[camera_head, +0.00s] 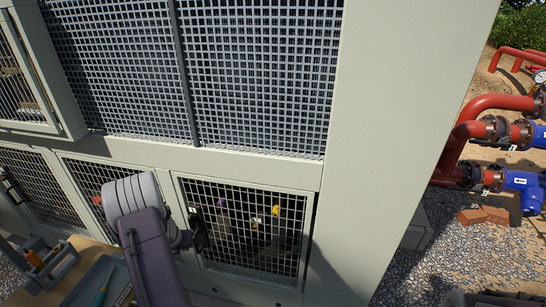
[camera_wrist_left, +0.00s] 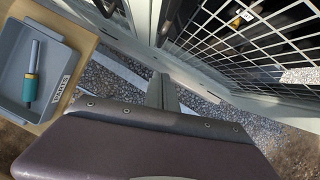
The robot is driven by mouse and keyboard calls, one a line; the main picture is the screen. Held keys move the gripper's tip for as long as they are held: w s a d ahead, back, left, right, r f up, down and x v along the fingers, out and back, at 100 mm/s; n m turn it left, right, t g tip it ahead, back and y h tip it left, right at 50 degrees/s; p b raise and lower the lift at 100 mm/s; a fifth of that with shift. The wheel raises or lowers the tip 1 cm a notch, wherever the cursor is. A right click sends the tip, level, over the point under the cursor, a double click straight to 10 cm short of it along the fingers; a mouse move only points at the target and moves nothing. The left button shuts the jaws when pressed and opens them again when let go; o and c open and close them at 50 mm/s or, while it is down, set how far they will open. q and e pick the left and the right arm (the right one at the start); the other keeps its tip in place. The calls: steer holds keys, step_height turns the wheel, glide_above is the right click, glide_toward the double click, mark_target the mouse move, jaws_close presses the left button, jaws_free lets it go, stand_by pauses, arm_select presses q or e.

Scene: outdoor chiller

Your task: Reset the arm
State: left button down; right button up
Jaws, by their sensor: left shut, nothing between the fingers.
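My left arm (camera_head: 147,235) rises from the lower edge of the head view, a grey rounded joint on top of a purple link, in front of the chiller's lower mesh panels. Its fingers cannot be made out there. In the left wrist view my left gripper (camera_wrist_left: 162,92) shows as narrow grey fingers past the purple wrist housing. It is shut and empty, near a pale frame edge and above gravel. My right gripper is not in view.
The chiller's mesh door (camera_head: 250,232) has a dark handle (camera_head: 198,232) close to my arm. A grey parts tray (camera_wrist_left: 45,65) holding a teal-handled tool (camera_wrist_left: 32,80) sits on a wooden surface at left. Red pipes (camera_head: 470,125) and blue fittings (camera_head: 524,185) stand at right.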

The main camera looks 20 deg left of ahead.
arm_select(q)
steer(key=w+d+r+n+t+b, duration=0.1)
steer(key=w+d+r+b, duration=0.2)
steer(key=d, duration=0.5)
steer(key=w+d+r+t+h, duration=0.1)
steer(key=w+d+r, duration=0.3)
steer(key=w+d, duration=0.3)
steer(key=w+d+r+n+t+b, duration=0.1)
steer(key=w+d+r+b, duration=0.15)
steer(key=d, duration=0.65)
steer(key=s+d+f+n+g, duration=0.1)
steer(key=s+d+n+g, duration=0.1)
steer(key=s+n, duration=0.5)
steer(key=s+d+f+n+g+h, duration=0.1)
steer(key=s+d+n, duration=0.4)
steer(key=n, duration=0.7)
steer(key=s+d+f+n+g, duration=0.2)
steer(key=s+d+n+g, duration=0.1)
steer(key=s+n, duration=0.6)
steer(key=shift+d+f+n, duration=0.3)
steer(key=shift+d+n, duration=0.1)
steer(key=shift+d, duration=0.05)
